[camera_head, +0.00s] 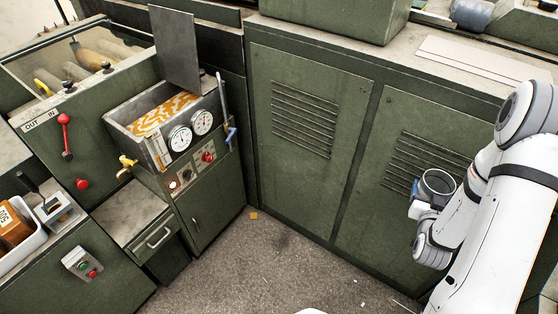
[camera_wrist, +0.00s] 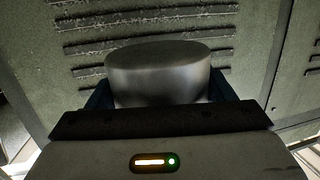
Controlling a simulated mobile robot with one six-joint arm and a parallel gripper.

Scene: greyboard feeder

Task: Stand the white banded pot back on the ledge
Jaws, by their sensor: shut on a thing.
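My gripper (camera_head: 425,200) is at the right in the head view, in front of the green cabinet doors. It is shut on a round, open-topped pot (camera_head: 438,192) with a pale rim and a dark inside. In the wrist view the pot (camera_wrist: 158,75) looks smooth and grey between the dark fingers (camera_wrist: 160,112). I cannot make out a band on it, and its lower part is partly hidden by the gripper. A flat metal ledge (camera_head: 128,212) juts out at the left, below the unit with the gauges. I cannot tell whether it is the task's ledge.
Green cabinets (camera_head: 305,130) with slatted vents stand close behind the gripper, under a worktop (camera_head: 400,55). A tank (camera_head: 125,105) with a yellow-patterned inside, gauges and a raised plate stands left of centre. A white bin (camera_head: 20,240) is at far left. The floor (camera_head: 260,270) is mostly clear.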

